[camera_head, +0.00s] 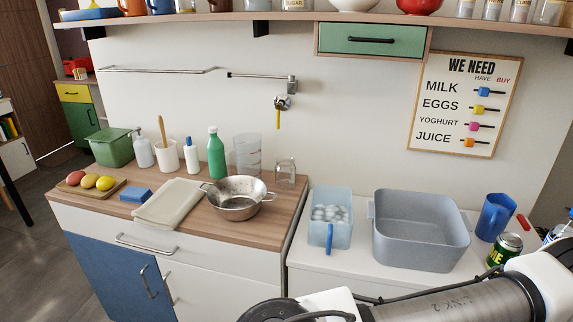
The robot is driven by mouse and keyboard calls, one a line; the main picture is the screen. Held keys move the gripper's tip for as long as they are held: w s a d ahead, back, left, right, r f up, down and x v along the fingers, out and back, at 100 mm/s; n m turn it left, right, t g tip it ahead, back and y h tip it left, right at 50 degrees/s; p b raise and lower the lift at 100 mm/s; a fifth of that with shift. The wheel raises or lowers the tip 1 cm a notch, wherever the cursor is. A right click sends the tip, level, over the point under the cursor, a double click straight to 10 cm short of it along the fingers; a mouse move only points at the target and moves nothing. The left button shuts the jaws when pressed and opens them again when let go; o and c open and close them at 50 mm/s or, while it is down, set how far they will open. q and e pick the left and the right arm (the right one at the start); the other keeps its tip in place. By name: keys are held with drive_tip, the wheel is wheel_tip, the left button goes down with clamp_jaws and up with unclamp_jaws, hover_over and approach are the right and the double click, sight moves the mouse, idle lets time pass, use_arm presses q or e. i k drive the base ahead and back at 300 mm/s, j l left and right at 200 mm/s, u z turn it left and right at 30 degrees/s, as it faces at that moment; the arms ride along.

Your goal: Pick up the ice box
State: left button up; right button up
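The ice box (344,239) is a small pale-blue, see-through box on the white counter right of the wooden worktop. It stands upright and holds several whitish round pieces that look like ice. A blue handle (329,238) shows at its front; I cannot tell whether it belongs to the box or to a scoop. One of my arms crosses the bottom right of the view, in front of the counter. Neither gripper shows in this view.
A larger empty grey-blue tub (425,245) stands close right of the ice box. Beyond it are a blue jug (492,217) and a green can (504,248). A wall shelf (220,16) runs above.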

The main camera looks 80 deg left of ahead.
sight(331, 218)
drive_tip(key=j+u, duration=0.15)
drive_tip(key=u, duration=2.2)
